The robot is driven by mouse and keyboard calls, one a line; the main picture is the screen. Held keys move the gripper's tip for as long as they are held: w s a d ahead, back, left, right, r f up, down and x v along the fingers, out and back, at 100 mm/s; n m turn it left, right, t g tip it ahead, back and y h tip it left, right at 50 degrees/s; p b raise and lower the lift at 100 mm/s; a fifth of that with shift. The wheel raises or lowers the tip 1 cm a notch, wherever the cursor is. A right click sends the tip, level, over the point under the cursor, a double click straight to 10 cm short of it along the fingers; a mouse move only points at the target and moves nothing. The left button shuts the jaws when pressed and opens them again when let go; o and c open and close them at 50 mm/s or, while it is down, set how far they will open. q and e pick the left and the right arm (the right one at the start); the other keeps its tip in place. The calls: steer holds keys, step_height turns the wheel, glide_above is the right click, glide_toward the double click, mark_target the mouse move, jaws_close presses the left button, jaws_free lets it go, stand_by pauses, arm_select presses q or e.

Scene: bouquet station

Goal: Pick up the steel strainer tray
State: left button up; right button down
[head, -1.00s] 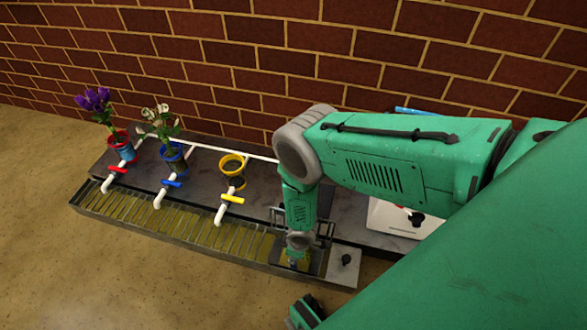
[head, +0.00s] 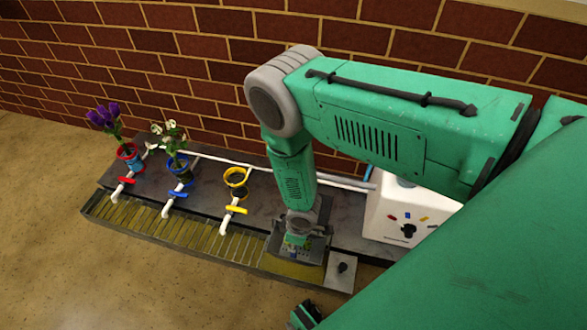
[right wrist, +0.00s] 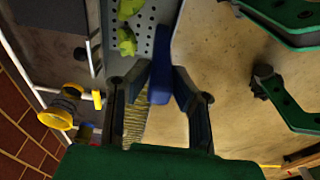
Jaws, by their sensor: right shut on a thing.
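The steel strainer tray (head: 314,254) is a dark grey tray over the right end of the long trough in the head view. The right wrist view shows its perforated surface (right wrist: 143,40) with green bits on it. My right gripper (right wrist: 160,78) is shut on the tray's blue handle (right wrist: 161,95), which sits between its fingers. In the head view the right gripper (head: 297,240) reaches down onto the tray and hides part of it. My left gripper (right wrist: 258,45) appears at the right of the right wrist view, empty with fingers apart; only a bit shows at the head view's bottom edge.
The slatted trough (head: 150,220) runs left, below white spouts with red, blue and yellow (head: 236,209) valves. A white box (head: 405,212) with a knob is to the right.

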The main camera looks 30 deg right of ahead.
steer(key=shift+r+p, duration=3.85)
steer(key=shift+r, duration=1.1)
